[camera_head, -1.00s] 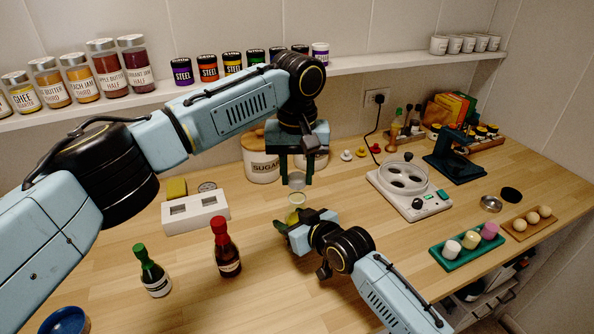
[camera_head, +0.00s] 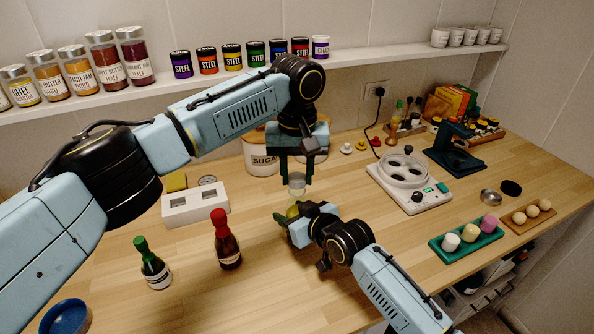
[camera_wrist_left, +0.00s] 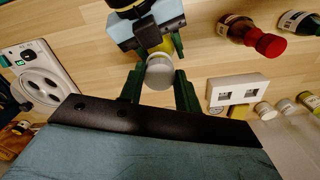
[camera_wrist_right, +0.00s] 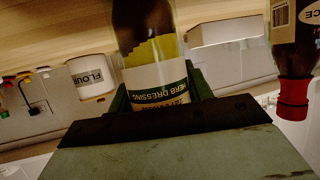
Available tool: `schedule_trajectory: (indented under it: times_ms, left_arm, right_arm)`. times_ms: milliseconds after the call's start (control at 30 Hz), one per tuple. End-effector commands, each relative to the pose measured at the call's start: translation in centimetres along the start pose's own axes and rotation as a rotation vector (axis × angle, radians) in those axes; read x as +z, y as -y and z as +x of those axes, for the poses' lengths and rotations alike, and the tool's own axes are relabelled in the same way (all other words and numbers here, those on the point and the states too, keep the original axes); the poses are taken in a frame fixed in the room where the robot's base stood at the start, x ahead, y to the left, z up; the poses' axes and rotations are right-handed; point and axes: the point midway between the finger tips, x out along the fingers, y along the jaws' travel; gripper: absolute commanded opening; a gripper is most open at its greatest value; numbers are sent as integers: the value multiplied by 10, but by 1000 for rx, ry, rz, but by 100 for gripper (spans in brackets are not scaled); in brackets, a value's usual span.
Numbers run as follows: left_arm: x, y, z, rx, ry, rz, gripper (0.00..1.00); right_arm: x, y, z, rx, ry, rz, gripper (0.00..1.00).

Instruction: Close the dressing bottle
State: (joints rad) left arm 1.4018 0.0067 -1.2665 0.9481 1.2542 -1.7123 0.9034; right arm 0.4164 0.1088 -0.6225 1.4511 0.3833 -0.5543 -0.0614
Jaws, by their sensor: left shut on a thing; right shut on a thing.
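My left gripper (camera_head: 296,180) points down and is shut on a pale grey cap (camera_head: 297,187). The cap also shows between the green fingers in the left wrist view (camera_wrist_left: 159,72). Just below it, my right gripper (camera_head: 289,222) is shut on the dressing bottle (camera_head: 293,211), whose glass is yellow-green. In the right wrist view the bottle's label (camera_wrist_right: 160,85) reads "HERB DRESSING". The cap is over the bottle's top. Whether they touch or are slightly apart cannot be told. The bottle's mouth is mostly hidden.
A red-capped bottle (camera_head: 227,245) and a green-capped bottle (camera_head: 153,268) stand left of the right gripper. A white two-hole block (camera_head: 195,206) and a sugar canister (camera_head: 261,158) are behind. A white appliance (camera_head: 410,185) stands to the right. The front middle counter is clear.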

Motion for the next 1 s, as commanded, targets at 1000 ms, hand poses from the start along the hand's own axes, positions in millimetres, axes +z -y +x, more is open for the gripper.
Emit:
schedule_trajectory:
  times_ms: [1000]
  left_arm:
    - [0,1,10,2,0,618,12]
  right_arm:
    - [1,0,0,1,2,0,0]
